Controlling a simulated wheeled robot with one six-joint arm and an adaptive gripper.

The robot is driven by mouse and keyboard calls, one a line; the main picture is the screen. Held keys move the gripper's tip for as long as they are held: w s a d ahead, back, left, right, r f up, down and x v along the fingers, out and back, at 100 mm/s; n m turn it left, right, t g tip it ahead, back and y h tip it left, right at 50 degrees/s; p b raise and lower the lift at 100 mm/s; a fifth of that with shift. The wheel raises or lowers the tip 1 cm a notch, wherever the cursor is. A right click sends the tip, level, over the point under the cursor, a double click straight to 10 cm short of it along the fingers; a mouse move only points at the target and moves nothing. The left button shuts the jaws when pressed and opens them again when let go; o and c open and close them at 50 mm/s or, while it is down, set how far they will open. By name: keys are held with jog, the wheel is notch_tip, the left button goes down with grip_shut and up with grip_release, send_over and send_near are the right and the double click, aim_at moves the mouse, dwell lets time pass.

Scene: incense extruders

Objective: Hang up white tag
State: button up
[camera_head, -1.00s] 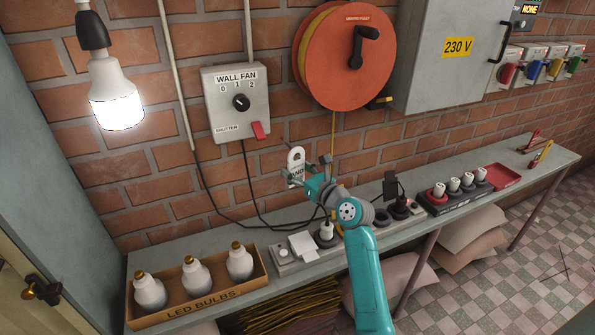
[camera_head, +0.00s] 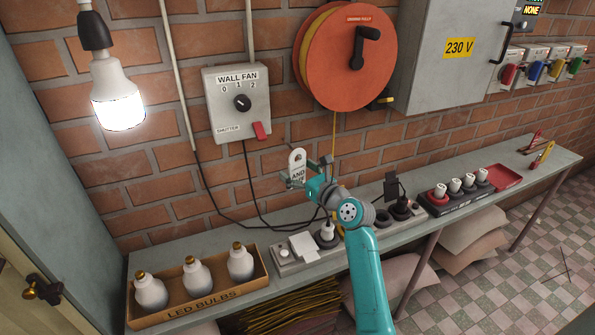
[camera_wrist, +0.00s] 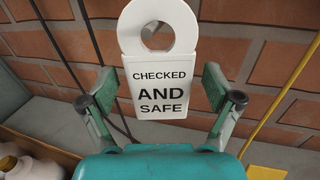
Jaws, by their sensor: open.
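The white tag (camera_wrist: 162,75) has a round hole in its top and reads "CHECKED AND SAFE". It is upright, with its lettering facing the wrist camera. It also shows in the head view (camera_head: 297,162), in front of the brick wall below the wall fan switch box. My gripper (camera_head: 308,170) is open, with one finger on each side of the tag. In the wrist view, gaps show between the tag and both fingers. I see no hook through the hole, and I cannot tell what holds the tag up.
The shelf (camera_head: 222,306) below carries a box of LED bulbs (camera_head: 258,288), a socket strip (camera_head: 285,268) and a red tray (camera_head: 507,176). The wall fan switch box (camera_head: 238,103) and orange cable reel (camera_head: 350,62) are on the wall. A yellow cable (camera_wrist: 284,98) runs right of the tag.

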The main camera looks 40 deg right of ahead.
jog(key=s, duration=1.2)
jog(key=shift+a, duration=0.1)
jog(key=s+a+f+n+g+h, duration=0.2)
jog(key=s+a+f+n+g, duration=0.1)
jog(key=s+a+f+n, duration=1.3)
jog(key=s+a+r+n+y, duration=0.1)
jog(key=s+a+n, duration=0.4)
jog(key=s+n, duration=0.5)
jog(key=s+a+r+n+y, duration=0.1)
jog(key=s+a+n, duration=0.5)
jog(key=s+n, duration=0.4)
jog(key=s, duration=0.4)
